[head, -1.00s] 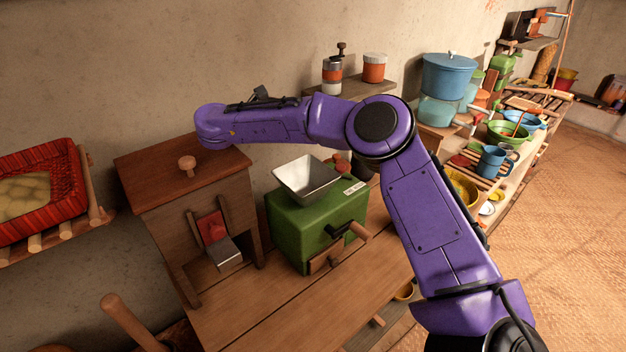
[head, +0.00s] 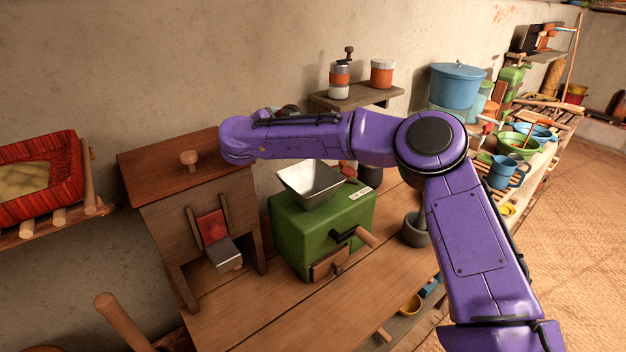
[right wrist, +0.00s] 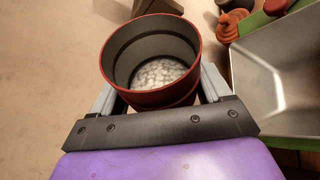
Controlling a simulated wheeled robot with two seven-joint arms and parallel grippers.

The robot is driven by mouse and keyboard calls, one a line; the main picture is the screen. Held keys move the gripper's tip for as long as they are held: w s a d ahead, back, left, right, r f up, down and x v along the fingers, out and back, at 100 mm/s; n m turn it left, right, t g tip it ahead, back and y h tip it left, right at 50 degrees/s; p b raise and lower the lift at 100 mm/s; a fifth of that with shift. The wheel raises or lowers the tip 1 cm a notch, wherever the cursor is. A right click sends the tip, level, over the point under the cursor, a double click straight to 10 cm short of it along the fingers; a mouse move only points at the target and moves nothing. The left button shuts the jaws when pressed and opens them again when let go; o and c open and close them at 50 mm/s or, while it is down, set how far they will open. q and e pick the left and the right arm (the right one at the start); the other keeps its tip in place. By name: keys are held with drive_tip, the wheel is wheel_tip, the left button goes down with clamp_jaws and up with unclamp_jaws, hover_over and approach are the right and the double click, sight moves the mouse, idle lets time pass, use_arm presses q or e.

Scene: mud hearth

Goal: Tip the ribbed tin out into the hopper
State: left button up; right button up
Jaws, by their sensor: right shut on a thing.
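In the right wrist view a round red tin (right wrist: 166,98) is open at the top, with a grey inside and pale lumpy contents at its bottom. My right gripper (right wrist: 157,86) is shut on the tin, one finger on each side. The metal hopper (right wrist: 262,82) is beside the tin at the right of that view, apart from it. In the head view the hopper (head: 313,183) sits on a green mill (head: 318,235). My right arm passes behind and above it, and largely hides my right gripper and the tin. My left gripper is not in view.
A wooden box mill (head: 165,165) with a knob stands left of the green mill. A wall shelf (head: 355,97) holds a grinder (head: 340,80) and a red-and-white jar (head: 382,73). A grey mortar (head: 414,232) stands right. The bench front (head: 270,315) is clear.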

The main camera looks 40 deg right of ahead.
drive_tip(key=shift+w+d+r, duration=0.1)
drive_tip(key=shift+r, duration=0.15)
drive_tip(key=shift+d+r+m, duration=0.1)
drive_tip(key=shift+m, duration=0.2)
drive_tip(key=shift+s+a+r+t, duration=0.2)
drive_tip(key=shift+s+a+t, duration=0.05)
drive_tip(key=shift+s+t, duration=0.05)
drive_tip(key=shift+w, duration=0.1)
drive_tip(key=shift+w+d+m, duration=0.1)
drive_tip(key=shift+w+m, duration=0.05)
drive_tip(key=shift+m, duration=0.15)
drive_tip(key=shift+d, duration=0.1)
drive_tip(key=shift+s+r, duration=0.15)
drive_tip(key=shift+s, duration=0.1)
drive_tip(key=shift+a, duration=0.25)
drive_tip(key=shift+w+d+m, duration=0.1)
drive_tip(key=shift+w+m, duration=0.15)
drive_tip(key=shift+m, duration=0.05)
drive_tip(key=shift+s+d+t, duration=0.1)
drive_tip(key=shift+d+t, duration=0.05)
drive_tip(key=shift+t, duration=0.15)
drive_tip(key=shift+s+r, duration=0.15)
drive_tip(key=shift+r, duration=0.05)
drive_tip(key=shift+a, duration=0.2)
